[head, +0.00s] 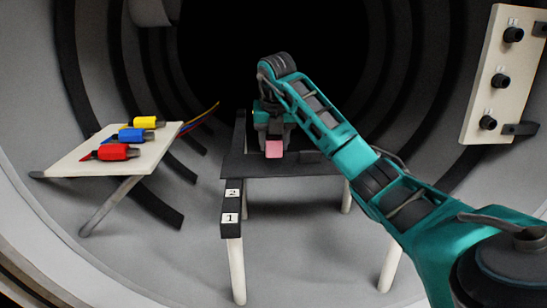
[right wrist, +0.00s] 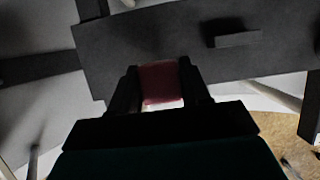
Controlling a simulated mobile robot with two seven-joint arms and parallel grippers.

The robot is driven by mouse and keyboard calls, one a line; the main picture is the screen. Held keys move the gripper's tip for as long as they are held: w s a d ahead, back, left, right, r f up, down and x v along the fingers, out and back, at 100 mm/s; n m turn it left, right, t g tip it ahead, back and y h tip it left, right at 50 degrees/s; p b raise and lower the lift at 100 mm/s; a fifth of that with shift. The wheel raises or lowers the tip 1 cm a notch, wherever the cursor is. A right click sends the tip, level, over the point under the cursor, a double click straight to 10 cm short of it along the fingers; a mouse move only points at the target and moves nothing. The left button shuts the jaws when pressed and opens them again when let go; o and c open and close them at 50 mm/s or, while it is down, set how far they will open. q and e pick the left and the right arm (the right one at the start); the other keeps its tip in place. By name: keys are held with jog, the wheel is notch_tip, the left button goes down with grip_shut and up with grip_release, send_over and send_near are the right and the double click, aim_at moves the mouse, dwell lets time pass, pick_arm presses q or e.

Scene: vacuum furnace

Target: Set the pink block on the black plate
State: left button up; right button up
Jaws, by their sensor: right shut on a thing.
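The pink block (head: 274,149) is held in my right gripper (head: 273,140), over the dark table-like black plate (head: 240,165) in the middle of the head view. In the right wrist view the block (right wrist: 160,83) sits between the two dark fingers of the right gripper (right wrist: 160,90), which are shut on it. The black plate (right wrist: 120,50) lies beyond it there. I cannot tell whether the block touches the plate. My left gripper is not in view.
A white side table (head: 85,160) at left holds red (head: 113,152), blue (head: 135,135) and yellow (head: 146,122) connectors. A dark bar (right wrist: 236,39) lies on the plate. A panel with black knobs (head: 500,80) is at right. A black strip (head: 231,208) labelled 1 and 2 runs along the plate's left side.

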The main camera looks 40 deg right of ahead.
aim_at(273, 154)
notch_tip(273, 154, down, 4)
jog(key=shift+r+b, duration=0.1)
jog(key=shift+b, duration=0.2)
jog(key=o, duration=1.1)
jog(key=shift+o, duration=0.2)
